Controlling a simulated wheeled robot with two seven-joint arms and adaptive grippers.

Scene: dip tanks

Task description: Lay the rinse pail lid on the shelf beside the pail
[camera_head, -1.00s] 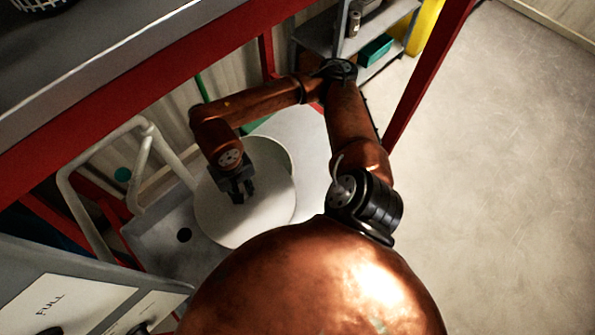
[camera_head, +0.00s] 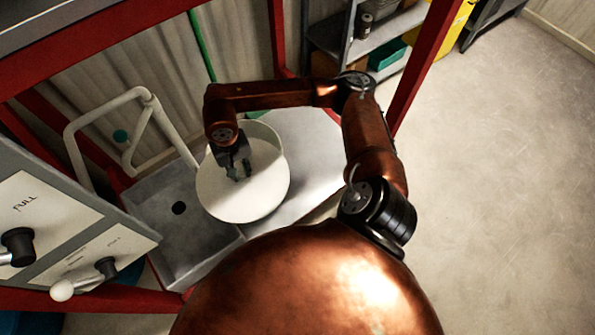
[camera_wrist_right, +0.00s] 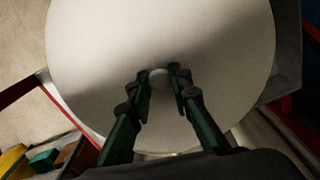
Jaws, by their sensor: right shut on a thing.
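The rinse pail lid (camera_head: 258,193) is a round white disc in the head view. My right gripper (camera_head: 240,172) reaches over it from above. In the right wrist view the lid (camera_wrist_right: 110,50) fills most of the picture, and the gripper (camera_wrist_right: 162,77) is shut on its small pale knob (camera_wrist_right: 158,71). A pale curved rim (camera_head: 268,131) shows behind the lid, probably the pail; the rest is hidden, and I cannot tell the gap between them. A pale flat surface (camera_head: 318,150), likely the shelf, lies right of the lid. My left gripper is out of view.
A grey sink basin (camera_head: 205,245) with a dark drain lies left of the lid. A white bent pipe (camera_head: 128,140) and a control panel (camera_head: 60,225) with knobs stand further left. Red frame posts (camera_head: 420,75) rise behind and right. Open floor (camera_head: 490,180) lies to the right.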

